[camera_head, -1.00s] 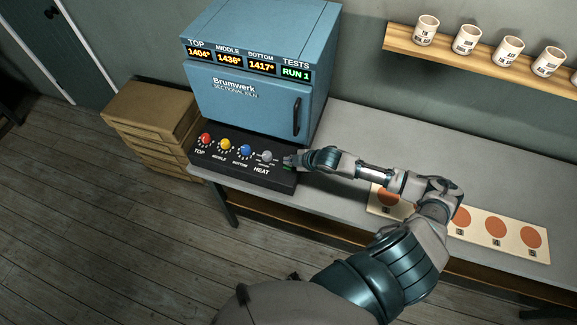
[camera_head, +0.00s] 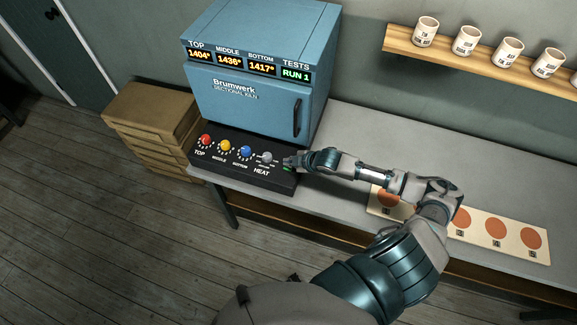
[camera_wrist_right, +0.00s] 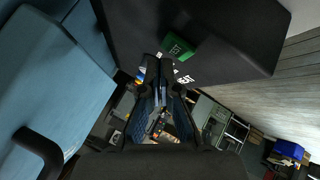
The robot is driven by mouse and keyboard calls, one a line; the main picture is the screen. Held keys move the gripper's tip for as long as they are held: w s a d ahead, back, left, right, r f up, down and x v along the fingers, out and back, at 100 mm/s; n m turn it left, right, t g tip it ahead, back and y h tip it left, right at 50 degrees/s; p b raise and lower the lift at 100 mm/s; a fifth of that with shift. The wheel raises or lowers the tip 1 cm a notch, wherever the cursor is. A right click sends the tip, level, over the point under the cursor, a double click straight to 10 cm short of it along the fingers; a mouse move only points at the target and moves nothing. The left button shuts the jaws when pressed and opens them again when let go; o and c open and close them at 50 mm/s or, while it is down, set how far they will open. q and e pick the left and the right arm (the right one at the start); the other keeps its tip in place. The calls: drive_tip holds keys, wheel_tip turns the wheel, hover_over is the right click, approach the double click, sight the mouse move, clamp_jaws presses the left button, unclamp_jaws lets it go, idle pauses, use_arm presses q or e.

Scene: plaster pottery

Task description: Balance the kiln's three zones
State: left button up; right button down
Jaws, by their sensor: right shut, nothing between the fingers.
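The blue kiln (camera_head: 250,110) stands on the bench with its door shut. Its displays read TOP 1404°, MIDDLE 1436°, BOTTOM 1417° and TESTS RUN 1. The black control panel (camera_head: 240,174) in front carries a red TOP knob (camera_head: 206,141), a yellow MIDDLE knob (camera_head: 224,146), a blue BOTTOM knob (camera_head: 245,152) and a grey HEAT knob (camera_head: 266,158). My right gripper (camera_head: 290,162) is shut and empty at the panel's right end, just right of the grey knob. A green button (camera_wrist_right: 178,47) shows close to the fingertips in the wrist view. My left gripper is out of view.
A shelf (camera_head: 480,64) on the wall holds several white cups (camera_head: 466,41). A pale board (camera_head: 500,236) with several orange discs lies on the bench (camera_head: 400,140), partly behind my right arm. Stacked cardboard boxes (camera_head: 150,118) stand left of the kiln.

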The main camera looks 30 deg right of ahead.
drive_tip(key=shift+f, duration=0.25)
drive_tip(key=shift+f, duration=0.5)
idle(0.9)
drive_tip(key=shift+r, duration=0.1)
drive_tip(key=shift+r+p, duration=0.75)
drive_tip(key=shift+p, duration=0.4)
wheel_tip(320, 180, up, 5)
drive_tip(key=p, duration=0.5)
